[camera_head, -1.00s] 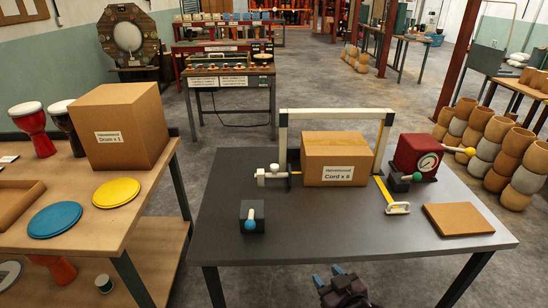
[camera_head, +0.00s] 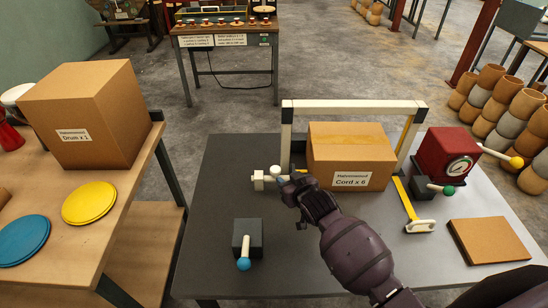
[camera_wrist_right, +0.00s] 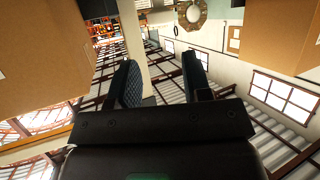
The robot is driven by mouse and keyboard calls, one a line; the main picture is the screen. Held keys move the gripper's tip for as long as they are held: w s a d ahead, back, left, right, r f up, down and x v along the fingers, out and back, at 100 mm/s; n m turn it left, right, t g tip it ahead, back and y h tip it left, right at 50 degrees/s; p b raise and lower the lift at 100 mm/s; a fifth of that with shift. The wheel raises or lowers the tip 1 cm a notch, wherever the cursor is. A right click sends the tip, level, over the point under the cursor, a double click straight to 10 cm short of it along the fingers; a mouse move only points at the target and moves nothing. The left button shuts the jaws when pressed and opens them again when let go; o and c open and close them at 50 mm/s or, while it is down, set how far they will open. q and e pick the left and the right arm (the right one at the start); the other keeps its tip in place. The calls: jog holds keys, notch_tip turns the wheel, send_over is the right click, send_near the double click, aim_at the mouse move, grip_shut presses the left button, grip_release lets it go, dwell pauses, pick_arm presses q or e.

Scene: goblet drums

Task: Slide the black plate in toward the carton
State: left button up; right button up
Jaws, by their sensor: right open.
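The carton (camera_head: 350,157), labelled "Cord x 6", sits on the dark table under a white and black arch. A white fitting with a round knob (camera_head: 264,178) stands just left of it. A narrow dark upright (camera_head: 286,158), which may be the black plate, shows between fitting and carton; its lower part is hidden by my gripper. My right gripper (camera_head: 289,183) is beside the fitting at the carton's left front; I cannot tell whether it touches either. In the right wrist view its two fingers (camera_wrist_right: 160,82) are apart with nothing between them. My left gripper is out of view.
A dark block with a blue-tipped lever (camera_head: 246,242) stands at front left. A red gauge box (camera_head: 447,156), a green-knobbed lever (camera_head: 437,188) and a yellow strap with a white handle (camera_head: 418,226) are right of the carton. A brown board (camera_head: 490,241) lies at right.

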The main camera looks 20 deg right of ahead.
aim_at(276, 169)
jog(key=b+x, duration=0.2)
jog(key=x, duration=0.6)
jog(key=shift+w+a+f, duration=0.1)
jog(key=shift+w+f, duration=0.15)
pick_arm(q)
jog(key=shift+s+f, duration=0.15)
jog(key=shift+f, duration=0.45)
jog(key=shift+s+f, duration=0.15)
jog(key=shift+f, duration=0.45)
pick_arm(e)
jog(key=shift+x, duration=0.9)
jog(key=shift+r, duration=0.15)
grip_shut()
jog(key=d, duration=0.2)
jog(key=s+d+p, duration=0.1)
jog(key=d, duration=0.1)
jog(key=shift+s+d+r, duration=0.1)
jog(key=shift+s+d, duration=0.05)
jog(key=shift+d, duration=0.15)
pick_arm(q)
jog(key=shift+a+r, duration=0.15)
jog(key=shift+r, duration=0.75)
pick_arm(e)
jog(key=shift+d, duration=0.1)
